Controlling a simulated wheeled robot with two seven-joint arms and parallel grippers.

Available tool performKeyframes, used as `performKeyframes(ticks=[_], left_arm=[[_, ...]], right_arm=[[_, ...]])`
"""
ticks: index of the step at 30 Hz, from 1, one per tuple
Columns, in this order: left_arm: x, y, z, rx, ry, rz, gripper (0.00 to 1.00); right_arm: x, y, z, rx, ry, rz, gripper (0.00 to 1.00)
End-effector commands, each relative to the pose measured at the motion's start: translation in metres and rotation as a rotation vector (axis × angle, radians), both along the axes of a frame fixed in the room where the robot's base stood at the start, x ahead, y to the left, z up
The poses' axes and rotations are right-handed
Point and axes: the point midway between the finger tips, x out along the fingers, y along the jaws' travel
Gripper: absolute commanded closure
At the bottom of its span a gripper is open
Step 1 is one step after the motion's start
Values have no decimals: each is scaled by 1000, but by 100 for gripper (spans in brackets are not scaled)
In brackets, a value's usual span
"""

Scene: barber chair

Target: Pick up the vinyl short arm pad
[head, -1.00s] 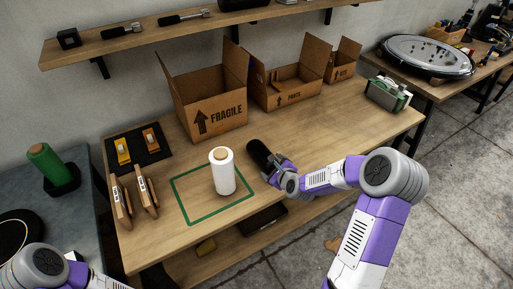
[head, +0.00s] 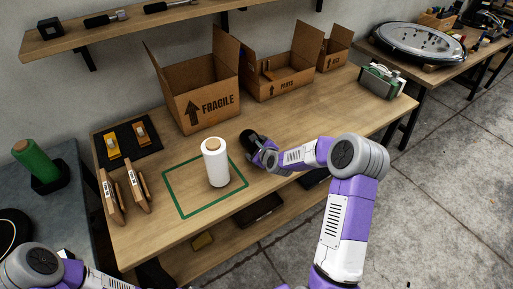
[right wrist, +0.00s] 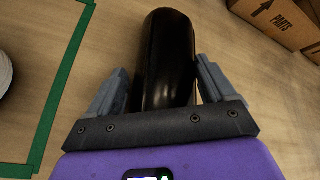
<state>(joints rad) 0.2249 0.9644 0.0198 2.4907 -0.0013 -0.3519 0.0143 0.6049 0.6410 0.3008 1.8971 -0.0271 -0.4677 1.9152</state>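The vinyl short arm pad (head: 250,137) is a black, glossy, rounded pad on the wooden workbench, right of the green taped rectangle. In the right wrist view the pad (right wrist: 166,60) lies lengthwise between the fingers of my right gripper (right wrist: 166,85). The fingers flank it, with a narrow gap showing beside them, so the gripper looks open around the pad, not clamped. In the head view my right gripper (head: 258,148) covers the pad's near end. My left arm shows at the bottom left, but its gripper is out of view.
A white wrapped roll (head: 216,165) stands inside the green taped rectangle (head: 183,213), left of the pad. Cardboard boxes, including the FRAGILE box (head: 207,105), stand behind. Wooden pieces (head: 137,187) stand at left. The bench (head: 330,105) is clear right of the pad.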

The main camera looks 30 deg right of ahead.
Motion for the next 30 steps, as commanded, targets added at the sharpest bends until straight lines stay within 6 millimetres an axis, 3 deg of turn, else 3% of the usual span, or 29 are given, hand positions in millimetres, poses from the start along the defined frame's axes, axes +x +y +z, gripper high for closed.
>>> performKeyframes(ticks=[2, 11, 22, 23, 24, 30], left_arm=[[0, 0, 0, 0, 0, 0, 0], [0, 0, 0, 0, 0, 0, 0], [0, 0, 2, 0, 0, 0, 0], [0, 0, 3, 0, 0, 0, 0], [0, 0, 5, 0, 0, 0, 0], [0, 0, 20, 0, 0, 0, 0]], right_arm=[[0, 0, 0, 0, 0, 0, 27], [-1, 0, 0, 1, 1, 1, 73], [0, 1, 4, 1, 1, 3, 75], [0, 1, 7, 1, 1, 3, 75], [0, 1, 12, 0, 0, 2, 82], [0, 0, 55, -2, -4, 1, 82]])
